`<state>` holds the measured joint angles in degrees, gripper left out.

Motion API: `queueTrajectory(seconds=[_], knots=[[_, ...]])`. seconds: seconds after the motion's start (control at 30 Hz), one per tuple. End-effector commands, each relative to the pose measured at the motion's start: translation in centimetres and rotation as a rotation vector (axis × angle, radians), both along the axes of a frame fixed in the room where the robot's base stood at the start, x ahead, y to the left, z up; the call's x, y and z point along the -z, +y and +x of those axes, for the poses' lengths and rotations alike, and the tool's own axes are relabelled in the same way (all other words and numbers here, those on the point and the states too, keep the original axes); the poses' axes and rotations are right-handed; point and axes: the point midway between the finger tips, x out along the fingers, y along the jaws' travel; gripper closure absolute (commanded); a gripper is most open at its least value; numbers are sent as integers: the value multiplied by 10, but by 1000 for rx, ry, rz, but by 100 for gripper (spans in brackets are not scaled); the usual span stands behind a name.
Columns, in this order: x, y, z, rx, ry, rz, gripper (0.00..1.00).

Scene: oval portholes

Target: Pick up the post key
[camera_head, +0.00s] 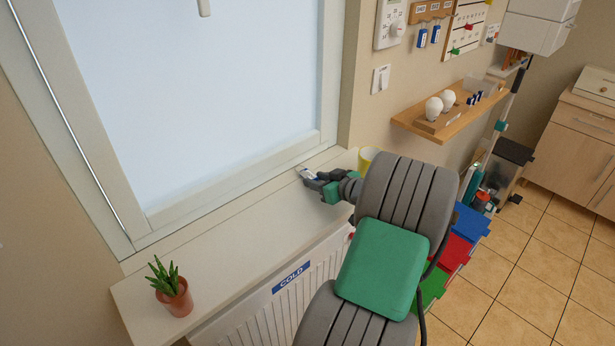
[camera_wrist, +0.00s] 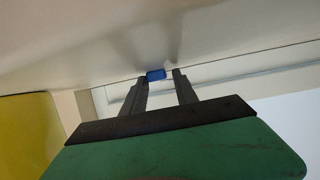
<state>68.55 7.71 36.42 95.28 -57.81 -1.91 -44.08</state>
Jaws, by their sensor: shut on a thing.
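My gripper (camera_head: 306,174) is at the far end of the white window sill, close to the window frame. In the wrist view its two dark fingers (camera_wrist: 162,78) are closed on a small blue piece (camera_wrist: 155,75), which looks like the tag of the post key. The rest of it is hidden, and no label on it can be read. In the head view a small pale, shiny bit shows at the fingertips. Two other blue-tagged keys (camera_head: 422,38) (camera_head: 435,34) hang from a wooden hook board (camera_head: 431,10) on the wall.
A yellow cup (camera_head: 367,157) stands just beyond my gripper, partly behind my arm. A potted plant (camera_head: 172,288) is at the sill's near end. A radiator marked COLD (camera_head: 291,278) is below. The sill's middle (camera_head: 225,230) is clear. A wooden shelf (camera_head: 452,118) juts from the wall.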

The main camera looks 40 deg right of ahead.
Motion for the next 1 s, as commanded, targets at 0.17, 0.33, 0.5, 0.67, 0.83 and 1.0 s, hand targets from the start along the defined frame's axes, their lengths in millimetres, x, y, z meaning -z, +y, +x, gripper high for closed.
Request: queueTrajectory(seconds=[0.17, 0.33, 0.5, 0.67, 0.83, 1.0], knots=[[0, 0, 0, 0, 0, 0, 97], [0, 0, 0, 0, 0, 0, 100], [-1, 0, 0, 0, 0, -1, 100], [-12, 0, 0, -1, -2, -4, 100], [-41, 4, -9, 2, -1, -5, 100], [-80, 19, -38, 4, -4, -9, 100]])
